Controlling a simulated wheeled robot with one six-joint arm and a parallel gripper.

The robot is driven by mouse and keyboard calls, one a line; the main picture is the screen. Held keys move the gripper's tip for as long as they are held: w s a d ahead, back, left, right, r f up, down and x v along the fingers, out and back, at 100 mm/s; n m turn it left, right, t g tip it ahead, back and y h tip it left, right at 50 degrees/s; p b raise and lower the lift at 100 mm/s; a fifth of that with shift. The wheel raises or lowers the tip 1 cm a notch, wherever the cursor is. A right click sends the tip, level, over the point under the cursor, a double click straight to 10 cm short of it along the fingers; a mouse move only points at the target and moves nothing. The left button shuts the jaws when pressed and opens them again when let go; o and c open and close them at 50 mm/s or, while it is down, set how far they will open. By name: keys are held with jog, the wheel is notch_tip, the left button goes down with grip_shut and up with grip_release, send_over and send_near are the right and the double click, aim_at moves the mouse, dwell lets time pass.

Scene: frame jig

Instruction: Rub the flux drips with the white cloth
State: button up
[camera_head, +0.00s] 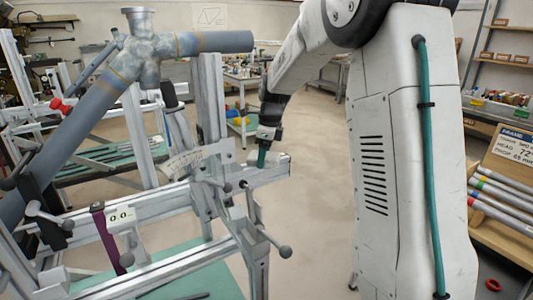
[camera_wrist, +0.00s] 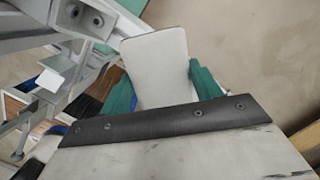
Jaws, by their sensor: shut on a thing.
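My gripper (camera_head: 262,156) is at the right end of the jig's horizontal rail (camera_head: 276,172). In the wrist view, its two teal fingers (camera_wrist: 162,85) are shut on a flat, pale, round-cornered piece that looks like the white cloth (camera_wrist: 156,50). The cloth shows as a small pale patch beside the fingertip in the head view (camera_head: 253,158). I cannot tell whether it touches the rail. The grey tube frame (camera_head: 95,105) is clamped in the jig at left, with a lug joint (camera_head: 140,50) at its top. Brownish tints show near that joint; I cannot make out separate flux drips.
The jig has a pale scale plate (camera_head: 185,162), a "0.0" readout (camera_head: 121,216) and several ball-ended handles, one (camera_head: 284,251) sticking out low at right. A rack of coloured tubes (camera_head: 500,200) stands at far right. Bare floor (camera_head: 310,150) lies behind my gripper.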

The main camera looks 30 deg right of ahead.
jog(key=shift+s, duration=0.4)
jog(key=shift+s+a+r, duration=0.1)
jog(key=shift+a+r, duration=0.1)
jog(key=shift+a, duration=0.05)
jog(key=r, duration=0.3)
jog(key=shift+d+r, duration=0.2)
jog(key=shift+d, duration=0.1)
jog(key=shift+r, duration=2.2)
